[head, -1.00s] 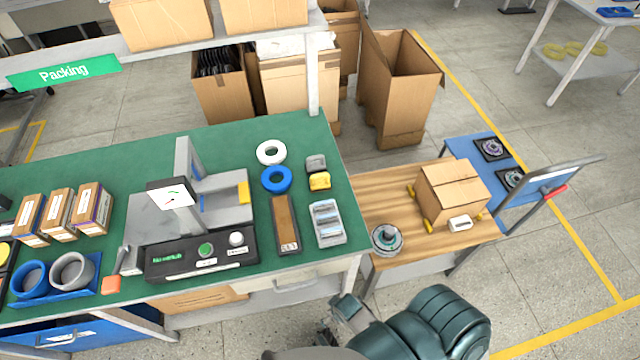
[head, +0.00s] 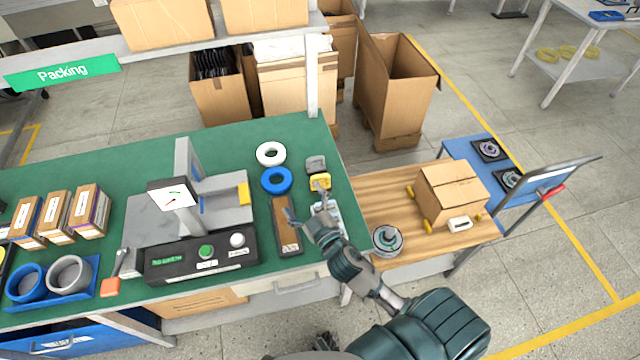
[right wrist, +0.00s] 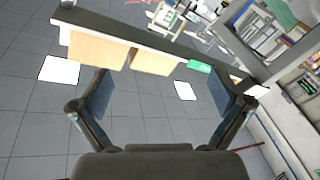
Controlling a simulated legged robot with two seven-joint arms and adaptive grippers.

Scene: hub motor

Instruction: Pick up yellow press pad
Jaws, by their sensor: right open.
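The yellow press pad (head: 320,181) lies on the green bench top near its right edge, just in front of a grey pad (head: 315,164). My right gripper (head: 307,203) is open and hovers over the bench, a little in front of the yellow pad; one finger reaches close to it and partly overlaps it in the picture. I cannot tell whether they touch. In the right wrist view my right gripper (right wrist: 160,95) has its fingers wide apart with nothing between them; the press pad does not show there.
A blue ring (head: 276,180) and a white ring (head: 270,153) lie left of the pad. A brown block (head: 286,226) and a partly hidden clear tray (head: 334,214) lie near my gripper. The press machine (head: 200,237) stands further left. A wooden side table (head: 400,207) adjoins on the right.

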